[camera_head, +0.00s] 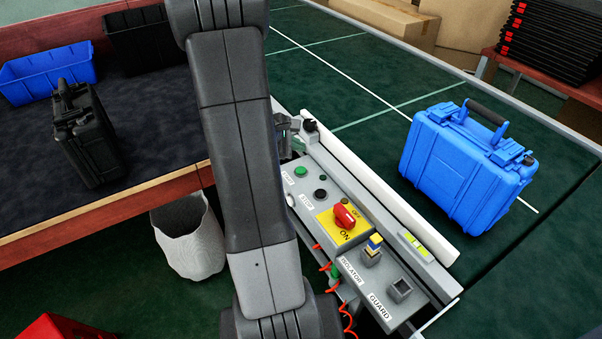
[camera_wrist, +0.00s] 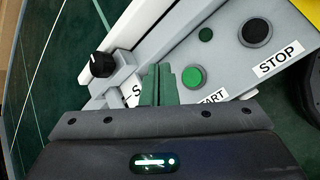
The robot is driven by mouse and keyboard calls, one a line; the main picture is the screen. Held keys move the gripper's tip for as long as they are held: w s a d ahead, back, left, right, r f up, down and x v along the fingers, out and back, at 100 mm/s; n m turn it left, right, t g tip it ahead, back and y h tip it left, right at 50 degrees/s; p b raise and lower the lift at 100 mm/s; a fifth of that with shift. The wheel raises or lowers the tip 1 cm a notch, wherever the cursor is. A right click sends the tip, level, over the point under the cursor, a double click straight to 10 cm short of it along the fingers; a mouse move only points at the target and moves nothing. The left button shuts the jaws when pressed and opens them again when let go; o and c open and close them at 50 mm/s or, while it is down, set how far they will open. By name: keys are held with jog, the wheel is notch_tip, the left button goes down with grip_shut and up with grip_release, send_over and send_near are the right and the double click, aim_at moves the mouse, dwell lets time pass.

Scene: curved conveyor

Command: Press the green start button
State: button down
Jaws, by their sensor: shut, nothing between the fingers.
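The green start button (camera_wrist: 194,77) is a round green cap on the grey control panel, beside a label partly covered by my gripper. It also shows in the head view (camera_head: 300,171), just right of my arm. My gripper (camera_wrist: 159,70) is shut and empty. In the wrist view its fingertips appear close to the left of the green button; I cannot tell their height above the panel. In the head view my arm hides most of the gripper. The black stop button (camera_wrist: 256,33) is to the right of the green one, with a small dark green round part (camera_wrist: 206,34) nearby.
A black knob (camera_wrist: 102,64) on a grey bracket is left of my gripper. A blue case (camera_head: 458,165) stands on the green conveyor. A black case (camera_head: 88,135) stands on the left table.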

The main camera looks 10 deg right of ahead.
jog(key=b, duration=0.3)
send_over(297, 171)
notch_tip(297, 171, down, 4)
jog(key=shift+f, duration=0.2)
jog(key=shift+f+b, duration=0.6)
jog(key=shift+f, duration=0.1)
dwell(1.1)
jog(key=shift+f+b, duration=0.3)
jog(key=shift+b, duration=0.35)
